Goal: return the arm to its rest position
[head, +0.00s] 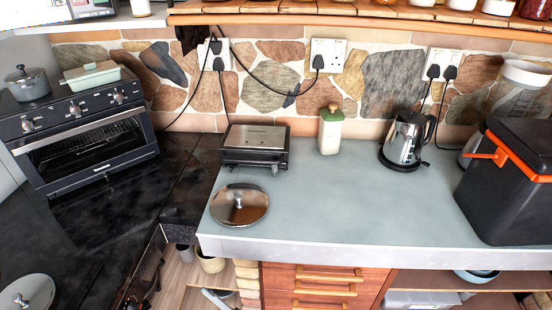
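My gripper and arm do not show in the head view. I cannot see where the gripper is or whether it holds anything. The grey-blue countertop (330,205) lies across the middle and right of the view, with nothing of mine above it.
A metal lid (240,204) lies near the counter's front left. Behind stand a toaster (254,146), a green-topped canister (330,130) and a kettle (404,140). A black bin (508,180) stands right, a black oven (85,138) left. The counter's middle front is clear.

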